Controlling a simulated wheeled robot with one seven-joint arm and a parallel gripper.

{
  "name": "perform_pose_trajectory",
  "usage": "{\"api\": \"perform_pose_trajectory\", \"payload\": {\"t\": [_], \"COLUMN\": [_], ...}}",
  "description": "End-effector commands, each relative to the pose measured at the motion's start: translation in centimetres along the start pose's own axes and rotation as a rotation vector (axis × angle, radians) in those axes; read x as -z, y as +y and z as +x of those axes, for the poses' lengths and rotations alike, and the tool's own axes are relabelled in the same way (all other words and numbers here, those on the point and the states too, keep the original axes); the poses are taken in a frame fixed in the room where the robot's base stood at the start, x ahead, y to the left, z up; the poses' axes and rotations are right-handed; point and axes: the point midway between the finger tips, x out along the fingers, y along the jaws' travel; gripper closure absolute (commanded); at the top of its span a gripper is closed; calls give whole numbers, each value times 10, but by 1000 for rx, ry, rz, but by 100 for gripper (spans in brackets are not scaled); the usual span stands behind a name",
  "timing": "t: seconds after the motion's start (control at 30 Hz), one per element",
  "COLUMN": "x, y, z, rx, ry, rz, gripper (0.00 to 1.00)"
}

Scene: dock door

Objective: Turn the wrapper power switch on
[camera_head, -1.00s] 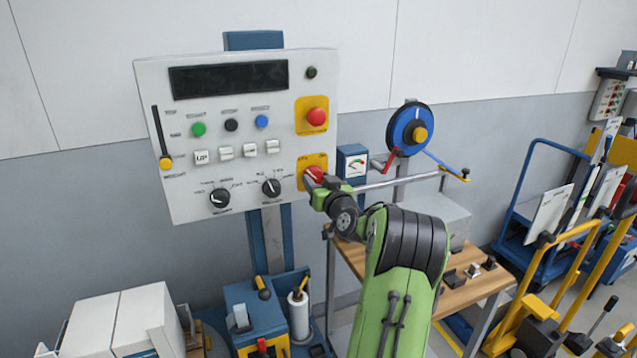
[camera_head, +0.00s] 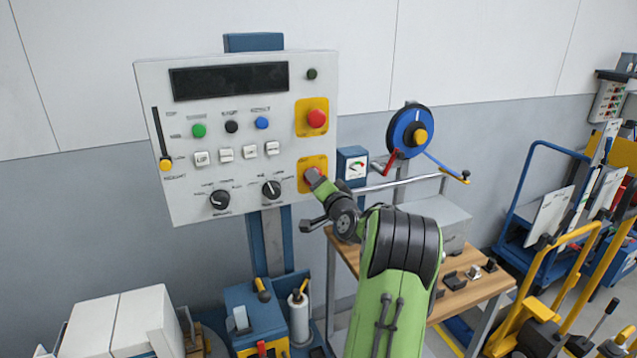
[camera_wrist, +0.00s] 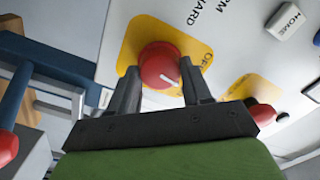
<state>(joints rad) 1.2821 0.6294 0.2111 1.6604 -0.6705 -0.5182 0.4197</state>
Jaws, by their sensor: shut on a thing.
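The wrapper power switch is a red round knob on a yellow plate (camera_head: 313,160) at the lower right of the white control panel (camera_head: 240,187). In the wrist view the red knob (camera_wrist: 160,65) carries a white pointer mark aimed down and right, and the yellow plate (camera_wrist: 131,40) shows lettering that is partly hidden. My gripper (camera_wrist: 164,88) is at the knob, with one dark finger on each side, shut on it. In the head view my gripper (camera_head: 318,180) hides part of the knob.
A red emergency button (camera_head: 317,118) on another yellow plate sits above the switch. Two black dials (camera_head: 271,188) are to its left. A gauge box (camera_head: 352,164) and a blue reel (camera_head: 409,130) stand close on the right, above a wooden bench (camera_head: 470,292).

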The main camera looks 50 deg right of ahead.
Motion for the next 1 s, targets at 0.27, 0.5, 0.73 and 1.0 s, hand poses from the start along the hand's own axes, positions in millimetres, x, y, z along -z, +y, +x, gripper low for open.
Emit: {"api": "perform_pose_trajectory", "payload": {"t": [0.27,0.5,0.73,1.0], "x": [2,1,1,1], "y": [-1,0,0,1], "z": [0,0,0,0], "rx": [-1,-3,-3,-3], "ry": [1,0,2,2], "rz": [259,449,571,636], "gripper": [82,82,82,82]}}
